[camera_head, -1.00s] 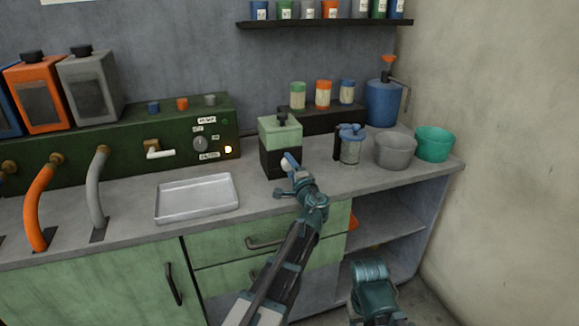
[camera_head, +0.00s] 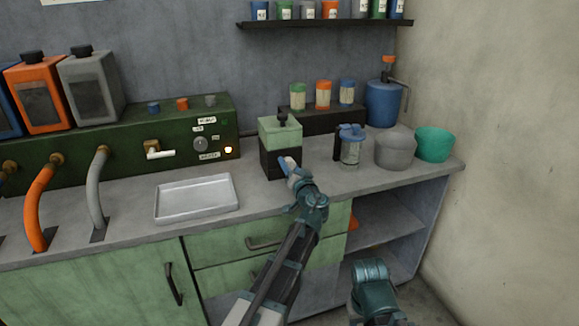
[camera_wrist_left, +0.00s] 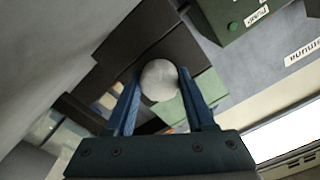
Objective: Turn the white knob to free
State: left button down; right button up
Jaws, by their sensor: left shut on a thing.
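The white knob (camera_wrist_left: 159,80) shows as a pale round shape between the two blue fingers of my left gripper (camera_wrist_left: 158,100) in the left wrist view. The fingers are shut on it. In the head view my left gripper (camera_head: 289,165) is at the front of a box (camera_head: 280,134) with a green top and a black lower part. The gripper covers the knob there, and I cannot read its setting.
A metal tray (camera_head: 197,199) lies left of the box. A jar with a blue lid (camera_head: 351,147), a grey bowl (camera_head: 395,151) and a teal bowl (camera_head: 434,145) stand to the right. A green control panel (camera_head: 100,142) is at the back left.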

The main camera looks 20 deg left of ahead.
pick_arm(q)
jog(key=shift+s+n, duration=0.15)
jog(key=shift+n, duration=1.95)
jog(key=shift+c, duration=1.2)
grip_release()
jog(key=v, duration=1.3)
jog(key=shift+s+d, duration=0.25)
jog(key=shift+s, duration=0.05)
jog(key=shift+f, duration=0.1)
